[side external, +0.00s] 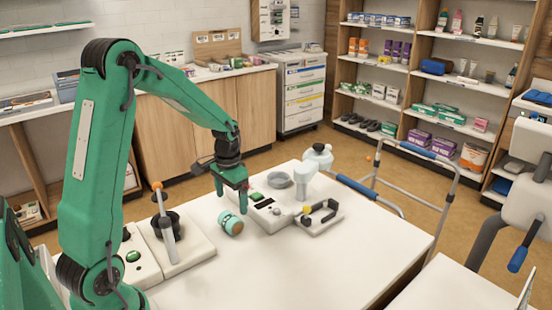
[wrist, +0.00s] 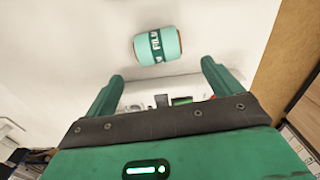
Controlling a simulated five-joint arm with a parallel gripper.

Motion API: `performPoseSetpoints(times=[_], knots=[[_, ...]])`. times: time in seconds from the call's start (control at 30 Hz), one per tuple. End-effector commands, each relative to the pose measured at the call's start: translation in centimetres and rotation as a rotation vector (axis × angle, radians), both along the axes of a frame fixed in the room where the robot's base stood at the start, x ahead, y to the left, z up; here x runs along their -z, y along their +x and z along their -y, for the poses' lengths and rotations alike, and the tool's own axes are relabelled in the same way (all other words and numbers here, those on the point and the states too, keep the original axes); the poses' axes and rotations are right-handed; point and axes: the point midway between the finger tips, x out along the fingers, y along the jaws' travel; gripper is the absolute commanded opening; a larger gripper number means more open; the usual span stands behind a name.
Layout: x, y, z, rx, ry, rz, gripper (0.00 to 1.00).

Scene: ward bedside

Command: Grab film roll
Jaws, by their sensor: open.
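The film roll (side external: 230,222) is a teal cylinder with a dark green band, lying on its side on the white table. In the wrist view the film roll (wrist: 157,46) lies ahead of the fingertips, with part of the lettering on its band readable. My gripper (side external: 232,204) hangs just above and close to the roll in the side view. My gripper (wrist: 160,72) is open in the wrist view, with nothing between its two green fingers. The roll is apart from both fingers in the wrist view.
On the white table (side external: 330,265), a white device (side external: 272,214) with a grey bowl (side external: 279,180) stands right of the roll. A holder with a black and yellow handle (side external: 320,212) is farther right. A base with an upright post (side external: 165,225) stands left. The table's front is clear.

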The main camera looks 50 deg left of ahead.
Motion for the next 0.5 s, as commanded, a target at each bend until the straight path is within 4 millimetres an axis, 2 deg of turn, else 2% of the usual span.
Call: performPoseSetpoints(times=[0.17, 0.5], knots=[[0.3, 0.0, 0.0, 0.0, 0.0, -0.001, 0.91], [2.5, 0.0, 0.0, 0.001, 0.0, 0.0, 0.91]])
